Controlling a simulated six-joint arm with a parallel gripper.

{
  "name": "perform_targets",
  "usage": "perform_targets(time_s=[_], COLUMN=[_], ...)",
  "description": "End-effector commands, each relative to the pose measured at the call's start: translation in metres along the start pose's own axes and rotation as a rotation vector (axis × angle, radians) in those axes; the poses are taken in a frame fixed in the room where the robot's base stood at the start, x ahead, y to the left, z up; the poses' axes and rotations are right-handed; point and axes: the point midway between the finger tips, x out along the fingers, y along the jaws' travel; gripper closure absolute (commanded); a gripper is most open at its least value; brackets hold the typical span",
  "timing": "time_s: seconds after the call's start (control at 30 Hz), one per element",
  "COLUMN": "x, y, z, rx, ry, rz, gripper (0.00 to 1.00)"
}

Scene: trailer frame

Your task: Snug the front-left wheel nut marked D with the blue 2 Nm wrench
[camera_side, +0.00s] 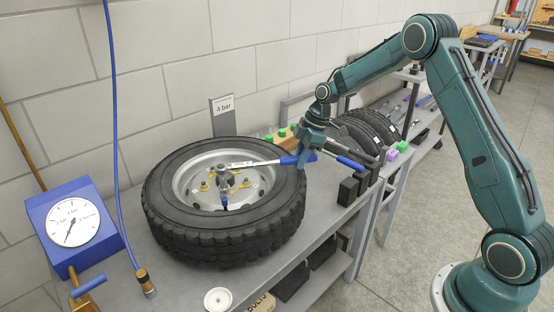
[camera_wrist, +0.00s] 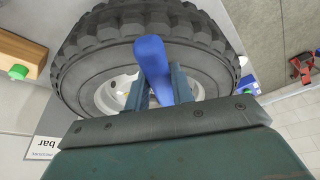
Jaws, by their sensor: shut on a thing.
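A black-tyred wheel (camera_side: 228,237) with a light grey rim lies flat on the bench, hub up. Several nuts with yellow markers (camera_side: 205,186) ring the hub (camera_side: 225,178); I cannot read their letters, so D cannot be picked out. My gripper (camera_side: 304,152) is shut on the blue handle (camera_side: 289,160) of a wrench at the wheel's right edge. The pale shaft (camera_side: 250,164) reaches left over the rim to near the hub; I cannot tell whether its head sits on a nut. In the wrist view, my gripper (camera_wrist: 154,92) clasps the blue handle (camera_wrist: 152,58) above the tyre (camera_wrist: 90,60).
Another blue-handled tool (camera_side: 350,163) rests by black blocks (camera_side: 348,190) right of the wheel. A blue gauge box (camera_side: 78,225) stands at left, with a hose fitting (camera_side: 146,283) and a white dish (camera_side: 218,299) in front. A "4 bar" sign (camera_side: 224,113) stands behind.

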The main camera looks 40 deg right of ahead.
Motion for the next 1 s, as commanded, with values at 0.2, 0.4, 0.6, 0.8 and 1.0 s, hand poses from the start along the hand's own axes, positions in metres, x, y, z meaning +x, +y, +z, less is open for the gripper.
perform_targets(time_s=[0.2,0.4,0.6,0.8,1.0], x=[-0.005,-0.006,-0.006,-0.009,-0.013], y=[0.002,0.002,0.002,0.002,0.002], z=[0.0,-0.001,-0.001,-0.002,-0.003], rx=[-0.001,-0.002,-0.002,-0.003,-0.003], ry=[0.015,0.019,0.019,0.02,0.019], rz=[0.004,0.004,0.004,0.005,0.004], gripper=[1.0,1.0,1.0,1.0,1.0])
